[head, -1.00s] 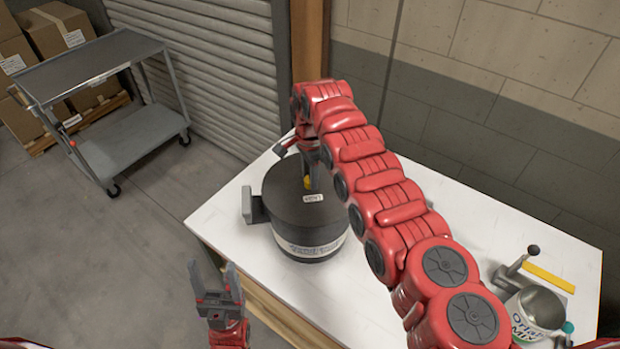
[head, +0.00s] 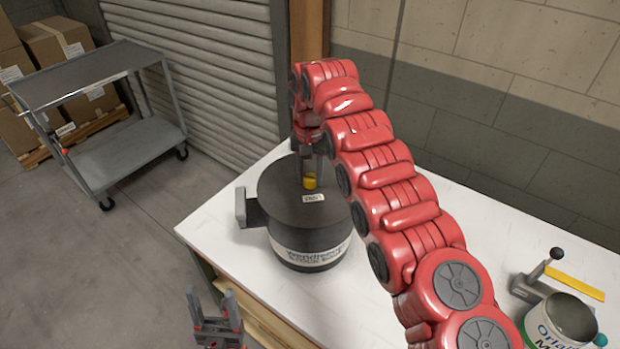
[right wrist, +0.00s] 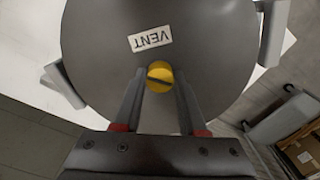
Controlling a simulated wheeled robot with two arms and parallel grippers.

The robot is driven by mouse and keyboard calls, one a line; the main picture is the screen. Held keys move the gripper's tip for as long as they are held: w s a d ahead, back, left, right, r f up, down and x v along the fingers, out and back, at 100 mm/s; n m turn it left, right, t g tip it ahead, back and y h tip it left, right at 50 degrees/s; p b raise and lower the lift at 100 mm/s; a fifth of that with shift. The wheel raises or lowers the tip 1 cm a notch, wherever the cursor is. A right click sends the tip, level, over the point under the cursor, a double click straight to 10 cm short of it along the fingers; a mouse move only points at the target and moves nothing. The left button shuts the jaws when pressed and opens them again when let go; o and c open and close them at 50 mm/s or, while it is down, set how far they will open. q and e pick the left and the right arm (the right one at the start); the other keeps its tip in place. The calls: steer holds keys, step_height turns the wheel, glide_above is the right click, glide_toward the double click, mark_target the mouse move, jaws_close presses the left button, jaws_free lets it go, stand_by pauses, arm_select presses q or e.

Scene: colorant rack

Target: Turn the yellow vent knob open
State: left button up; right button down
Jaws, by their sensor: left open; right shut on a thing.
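The yellow vent knob (head: 310,181) sits on the lid of a dark grey round canister (head: 290,205), beside a white VENT label (head: 313,198). My right gripper (head: 316,165) comes down over the knob from above. In the right wrist view its two fingers (right wrist: 159,80) flank the yellow knob (right wrist: 159,75) and are shut on it. A dark line crosses the knob's top, slightly slanted in that view. My left gripper (head: 213,312) is open and empty, low in the head view, off the table's front left edge.
The canister stands on a white table (head: 215,225) with grey handles at its sides. My right arm spans the table. A grey cart (head: 110,110) stands on the floor at left.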

mark_target(310, 178)
steer(key=n, duration=0.3)
steer(key=shift+r+n, duration=0.1)
steer(key=shift+n, duration=1.9)
steer(key=shift+c, duration=2.3)
jaws_free()
steer(key=shift+r, duration=0.55)
step_height(310, 178, up, 16)
steer(key=p, duration=1.5)
steer(key=shift+r, duration=0.15)
